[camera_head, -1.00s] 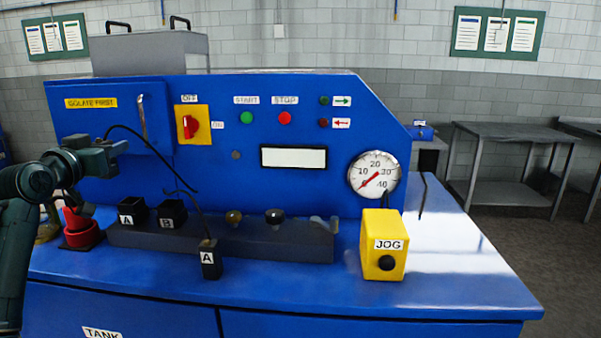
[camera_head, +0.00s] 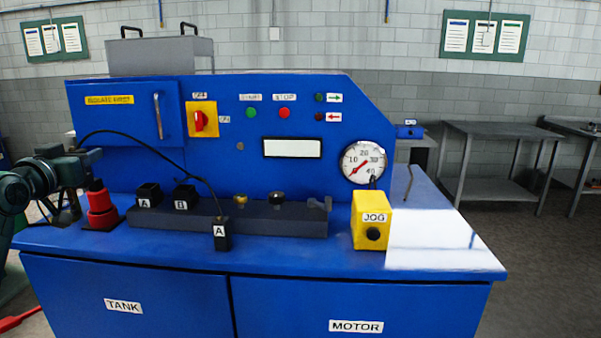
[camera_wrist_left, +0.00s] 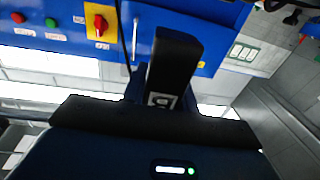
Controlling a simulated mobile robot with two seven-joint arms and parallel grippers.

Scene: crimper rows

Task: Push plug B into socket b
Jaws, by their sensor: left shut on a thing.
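My left gripper (camera_head: 92,158) is at the left of the console, to the left of the sockets and a little above them. It is shut on a black plug (camera_wrist_left: 175,65), which the left wrist view shows with a white label that looks like a B. In the head view the plug is hard to make out against the gripper. A thin black cable (camera_head: 140,138) arcs from the gripper to the right. Socket b (camera_head: 186,197) is a black box labelled B on the dark rail, right of the similar socket labelled A (camera_head: 149,195). My right gripper is not in view.
A black plug labelled A (camera_head: 222,235) is at the rail's front. A red cone-like part (camera_head: 100,205) stands left of the sockets, just below my gripper. Knobs (camera_head: 276,198) sit farther right on the rail, then a yellow JOG box (camera_head: 371,218).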

